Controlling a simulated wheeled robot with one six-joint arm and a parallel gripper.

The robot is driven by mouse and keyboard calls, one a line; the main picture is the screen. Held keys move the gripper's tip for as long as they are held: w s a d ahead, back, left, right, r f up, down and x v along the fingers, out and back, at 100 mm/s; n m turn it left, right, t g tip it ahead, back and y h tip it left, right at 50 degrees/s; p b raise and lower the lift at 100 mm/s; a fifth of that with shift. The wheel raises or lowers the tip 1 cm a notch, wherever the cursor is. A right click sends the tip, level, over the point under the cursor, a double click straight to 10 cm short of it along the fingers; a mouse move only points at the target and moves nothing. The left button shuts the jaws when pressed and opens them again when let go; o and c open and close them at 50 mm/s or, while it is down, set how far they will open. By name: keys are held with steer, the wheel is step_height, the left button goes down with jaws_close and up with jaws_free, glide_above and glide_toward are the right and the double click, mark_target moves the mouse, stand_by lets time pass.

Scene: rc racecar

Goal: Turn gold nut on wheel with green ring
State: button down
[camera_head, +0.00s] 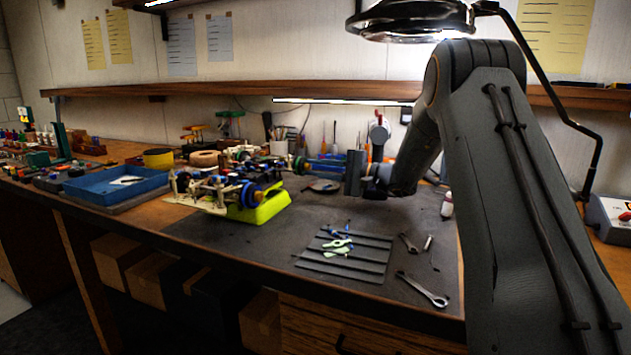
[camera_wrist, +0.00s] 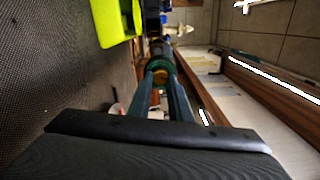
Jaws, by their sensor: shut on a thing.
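The race car (camera_head: 225,186) sits on a yellow-green stand (camera_head: 265,208) on the dark mat. The wheel with the green ring (camera_head: 299,166) is on the car's far right side in the head view. In the wrist view, the same wheel (camera_wrist: 160,66) lies straight ahead, with the gold nut (camera_wrist: 160,77) at its centre. My gripper (camera_head: 314,167) reaches left to that wheel. In the wrist view, my gripper (camera_wrist: 161,84) has its two fingers on either side of the gold nut, shut on it. The nut is hard to make out in the head view.
A ribbed grey tray (camera_head: 345,258) with small green and blue parts lies in front. Wrenches (camera_head: 423,289) lie to its right. A blue bin (camera_head: 116,184) stands at the left. A shelf (camera_head: 250,89) runs along the wall behind. The mat's front middle is clear.

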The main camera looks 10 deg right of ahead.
steer(key=shift+n+b, duration=1.1)
steer(key=shift+b, duration=0.35)
steer(key=c, duration=1.6)
jaws_free()
steer(key=shift+b+v, duration=0.35)
steer(key=shift+v, duration=3.5)
